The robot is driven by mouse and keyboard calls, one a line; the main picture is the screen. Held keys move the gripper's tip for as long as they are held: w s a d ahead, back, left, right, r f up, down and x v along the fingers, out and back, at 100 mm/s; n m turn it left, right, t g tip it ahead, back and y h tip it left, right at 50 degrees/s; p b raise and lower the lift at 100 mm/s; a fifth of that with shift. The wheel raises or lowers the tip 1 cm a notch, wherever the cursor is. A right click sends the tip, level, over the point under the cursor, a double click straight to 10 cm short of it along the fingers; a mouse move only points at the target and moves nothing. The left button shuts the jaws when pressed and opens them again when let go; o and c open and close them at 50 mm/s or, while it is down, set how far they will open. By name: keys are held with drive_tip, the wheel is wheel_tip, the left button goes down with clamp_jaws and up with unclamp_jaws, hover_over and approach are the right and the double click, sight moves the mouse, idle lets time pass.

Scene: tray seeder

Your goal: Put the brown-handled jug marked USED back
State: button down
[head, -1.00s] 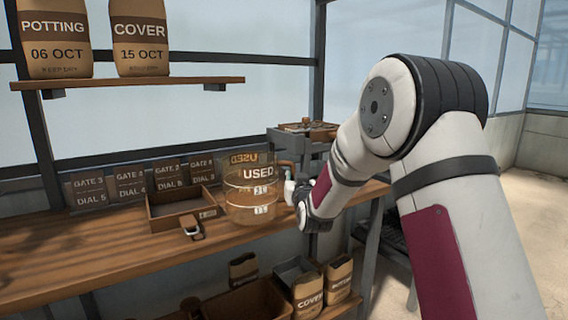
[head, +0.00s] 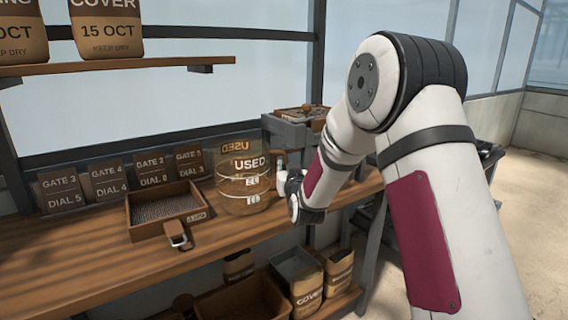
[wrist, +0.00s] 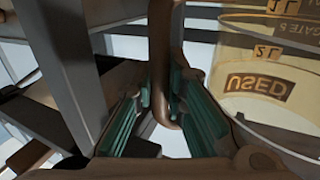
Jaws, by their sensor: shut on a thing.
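The clear jug marked USED (head: 243,185) is upright at the bench, at the right of the brown tray. Whether its base touches the bench top I cannot tell. My gripper (head: 284,180) is at the jug's right side, at its brown handle (head: 280,160). In the wrist view the green-lined fingers of my gripper (wrist: 160,115) are shut on the brown handle (wrist: 162,45). The jug (wrist: 265,90) shows upside down at the right of that view, with its USED label. My wrist hides part of the handle in the head view.
A brown tray (head: 146,232) with dark grains stands left of the jug, a metal clasp at its front. Several gate cards (head: 105,181) lean behind it. A grey machine (head: 287,134) is behind the jug. Bags (head: 338,270) stand on the lower shelf. The bench's left front (head: 70,270) is clear.

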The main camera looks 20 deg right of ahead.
idle(0.3)
drive_tip(key=c, duration=2)
unclamp_jaws()
drive_tip(key=shift+f, duration=0.15)
drive_tip(key=shift+c, duration=0.2)
drive_tip(key=o, duration=0.4)
drive_tip(key=shift+r, duration=0.25)
drive_tip(key=s+a, duration=0.1)
drive_tip(key=s, duration=1.1)
drive_tip(key=shift+p, duration=0.45)
